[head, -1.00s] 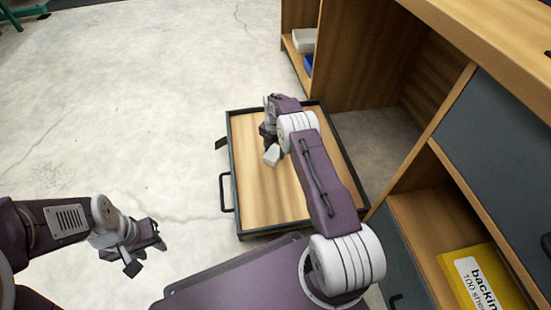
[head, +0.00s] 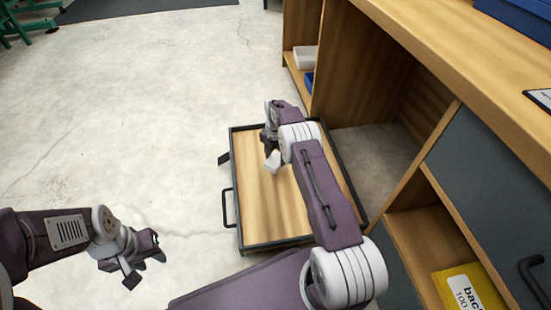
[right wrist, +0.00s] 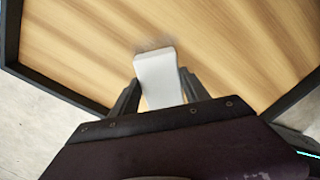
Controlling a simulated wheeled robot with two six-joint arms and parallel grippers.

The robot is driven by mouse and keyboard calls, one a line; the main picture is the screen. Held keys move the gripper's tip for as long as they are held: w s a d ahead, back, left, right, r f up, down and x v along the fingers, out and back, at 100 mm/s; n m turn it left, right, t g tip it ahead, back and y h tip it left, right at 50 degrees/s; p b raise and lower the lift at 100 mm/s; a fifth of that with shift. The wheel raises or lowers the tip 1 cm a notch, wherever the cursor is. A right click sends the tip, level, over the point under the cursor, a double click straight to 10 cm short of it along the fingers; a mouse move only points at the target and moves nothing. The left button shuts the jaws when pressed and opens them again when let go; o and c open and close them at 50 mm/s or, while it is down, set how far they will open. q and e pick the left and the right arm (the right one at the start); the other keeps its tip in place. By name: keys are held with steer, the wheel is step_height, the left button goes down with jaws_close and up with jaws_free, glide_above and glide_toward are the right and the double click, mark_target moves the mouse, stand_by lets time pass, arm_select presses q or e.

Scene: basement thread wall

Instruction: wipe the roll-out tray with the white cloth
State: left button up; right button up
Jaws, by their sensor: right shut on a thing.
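The roll-out tray (head: 267,205) is a shallow wooden-bottomed drawer with a dark rim and a handle on its left side, pulled out low over the floor. The white cloth (head: 273,161) is a small pale block-like piece over the tray's far half. My right gripper (right wrist: 158,92) is shut on the cloth (right wrist: 157,75), which sticks out between the fingers against or just above the wood; I cannot tell if it touches. My right arm hides part of the tray. My left gripper (head: 143,266) hangs over bare floor left of the tray, holding nothing visible; its fingers look apart.
A wooden cabinet (head: 360,60) stands along the right, with an empty bay behind the tray. A yellow pack (head: 470,288) lies on a lower shelf, and a white box (head: 306,57) on a far shelf.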

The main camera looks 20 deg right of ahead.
step_height(320, 180, up, 3)
steer(key=shift+r+p, duration=0.1)
steer(key=shift+p, duration=1.1)
